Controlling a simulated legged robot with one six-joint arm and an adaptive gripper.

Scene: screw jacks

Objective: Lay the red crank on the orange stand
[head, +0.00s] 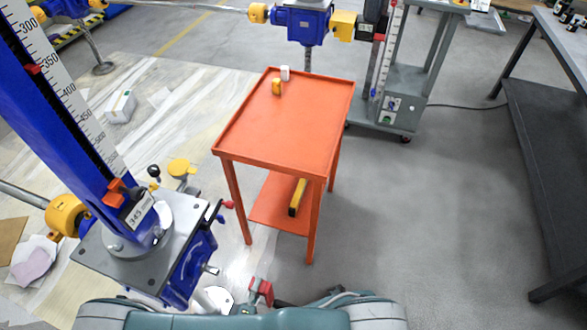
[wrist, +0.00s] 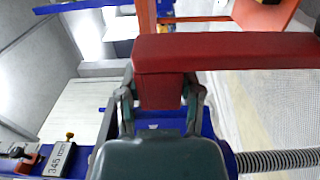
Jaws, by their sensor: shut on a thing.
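The red crank (wrist: 225,53) is a red bar with a block at its left end, seen across the wrist view. My gripper (wrist: 160,97) is shut on that end block, one finger on each side, and the bar reaches out to the right. In the head view a small red piece (head: 262,289) shows at the bottom beside my body; most of my gripper is hidden there. The orange stand (head: 235,135) is a small table with a rimmed top and a lower shelf. The crank is apart from its top. An orange surface (wrist: 272,12) shows at the wrist view's upper right.
A yellow bar (head: 298,197) lies on the shelf. A blue screw jack (head: 185,265) stands close left. A dark bench (head: 545,150) is right.

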